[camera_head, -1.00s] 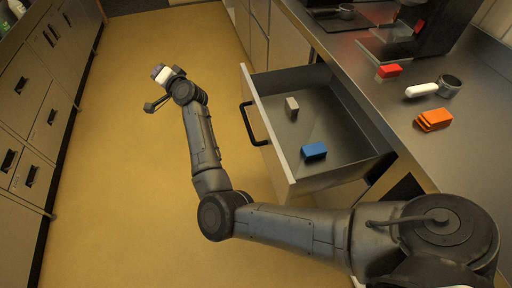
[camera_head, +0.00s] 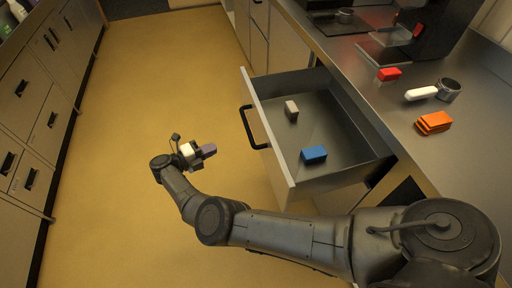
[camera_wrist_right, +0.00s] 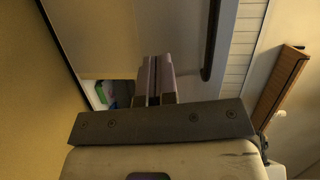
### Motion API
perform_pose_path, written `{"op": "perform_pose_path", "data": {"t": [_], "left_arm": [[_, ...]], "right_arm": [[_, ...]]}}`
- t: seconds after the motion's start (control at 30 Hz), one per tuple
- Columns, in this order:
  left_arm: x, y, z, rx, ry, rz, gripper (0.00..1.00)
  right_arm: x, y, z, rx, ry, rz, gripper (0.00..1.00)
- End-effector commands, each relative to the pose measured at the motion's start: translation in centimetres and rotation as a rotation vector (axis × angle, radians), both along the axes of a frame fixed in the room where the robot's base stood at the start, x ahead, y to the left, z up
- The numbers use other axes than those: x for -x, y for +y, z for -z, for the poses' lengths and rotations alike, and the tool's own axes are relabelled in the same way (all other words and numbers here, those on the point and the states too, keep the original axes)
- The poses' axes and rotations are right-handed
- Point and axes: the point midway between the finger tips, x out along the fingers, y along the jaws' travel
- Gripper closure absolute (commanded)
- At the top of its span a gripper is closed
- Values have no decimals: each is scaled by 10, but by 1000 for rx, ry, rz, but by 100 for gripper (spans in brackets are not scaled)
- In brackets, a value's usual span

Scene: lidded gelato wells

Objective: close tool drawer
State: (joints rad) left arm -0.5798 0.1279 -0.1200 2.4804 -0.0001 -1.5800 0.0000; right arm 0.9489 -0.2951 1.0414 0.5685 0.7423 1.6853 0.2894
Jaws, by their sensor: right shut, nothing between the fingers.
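The tool drawer (camera_head: 335,178) stands pulled out from under the steel counter, with a black bar handle (camera_head: 247,128) on its front panel (camera_head: 268,130). Inside it lie a blue block (camera_head: 314,154) and a beige block (camera_head: 291,109), apart from each other. My right gripper (camera_head: 209,150) is left of the drawer front, over the floor and clear of the handle. Its two fingers show pressed together in the right wrist view (camera_wrist_right: 155,80), with nothing between them. A dark bar, likely the handle, shows there beyond the fingers at upper right. My left gripper is in neither view.
The counter (camera_head: 400,135) holds a red block (camera_head: 389,74), orange blocks (camera_head: 434,122), and a metal cup (camera_head: 449,88) with a white handle. Cabinets (camera_head: 35,120) line the left side. The yellow floor (camera_head: 150,90) between is clear.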

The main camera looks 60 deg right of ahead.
Motion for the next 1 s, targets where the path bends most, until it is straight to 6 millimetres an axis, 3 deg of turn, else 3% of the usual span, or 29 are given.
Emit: {"op": "perform_pose_path", "data": {"t": [0.2, 0.43, 0.67, 1.0], "left_arm": [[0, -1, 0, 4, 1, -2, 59], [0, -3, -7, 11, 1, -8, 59], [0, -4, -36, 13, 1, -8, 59], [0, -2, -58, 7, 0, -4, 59]], "right_arm": [[35, 17, -14, 84, 18, 244, 100], [47, 20, -20, 125, 6, 315, 100], [61, 3, -25, 130, 2, 314, 100], [103, -48, -20, 127, 1, 315, 100]]}}
